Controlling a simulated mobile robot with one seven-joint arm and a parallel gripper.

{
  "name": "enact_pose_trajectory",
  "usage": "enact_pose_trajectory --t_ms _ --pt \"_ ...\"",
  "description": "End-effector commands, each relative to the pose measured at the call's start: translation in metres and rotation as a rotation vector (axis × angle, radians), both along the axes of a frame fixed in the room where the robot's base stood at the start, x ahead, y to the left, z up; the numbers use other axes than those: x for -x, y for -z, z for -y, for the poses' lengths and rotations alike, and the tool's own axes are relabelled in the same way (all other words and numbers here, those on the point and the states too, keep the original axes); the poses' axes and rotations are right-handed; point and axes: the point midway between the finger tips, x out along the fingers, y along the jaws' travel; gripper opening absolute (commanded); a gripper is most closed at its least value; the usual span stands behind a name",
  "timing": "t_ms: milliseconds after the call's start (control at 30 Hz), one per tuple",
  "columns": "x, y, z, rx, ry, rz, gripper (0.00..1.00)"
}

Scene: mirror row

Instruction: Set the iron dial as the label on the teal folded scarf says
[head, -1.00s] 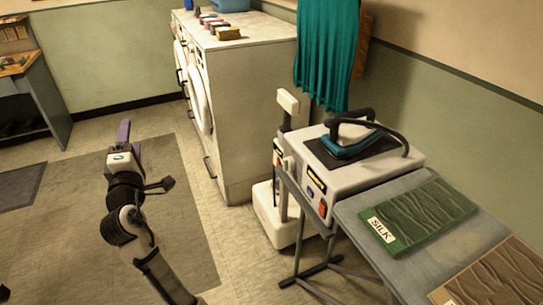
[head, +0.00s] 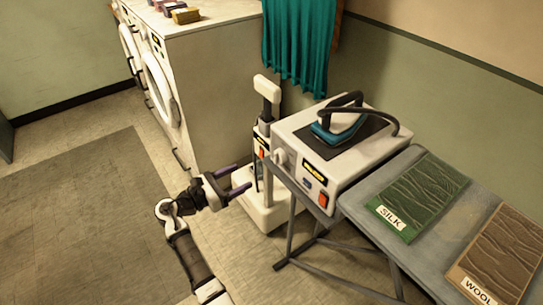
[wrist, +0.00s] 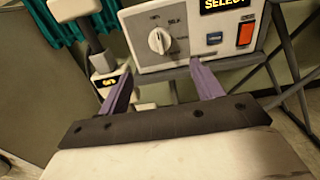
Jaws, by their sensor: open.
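The iron station (head: 318,135) is a white box with a teal-and-white iron (head: 338,124) on its dark top. Its white dial (wrist: 159,41) is on the front panel in the wrist view; it also shows in the head view (head: 281,157). A word like SILK is printed at the dial's upper right; its pointed setting is unclear. A green folded cloth (head: 428,190) lies on the table with a SILK label (head: 390,217); no other folded cloth looks teal. My gripper (head: 245,178) is open and empty, in front of the panel and apart from the dial.
A brown folded cloth (head: 507,247) labelled WOOL lies on the grey table (head: 462,218). A white stand (head: 267,207) with an upright post is left of the station, close to my gripper. White washers stand behind; a teal curtain (head: 297,45) hangs at the back.

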Motion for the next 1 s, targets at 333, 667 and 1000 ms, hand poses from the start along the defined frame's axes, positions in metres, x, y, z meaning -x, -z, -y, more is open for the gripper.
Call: enact_pose_trajectory --t_ms 333,667,1000 --pt "-0.036 -0.003 0.05 -0.002 0.002 -0.001 0.66" --pt "-0.071 -0.002 0.097 -0.003 -0.002 0.001 0.66" --pt "-0.079 0.0 0.109 -0.003 -0.004 0.001 0.66"
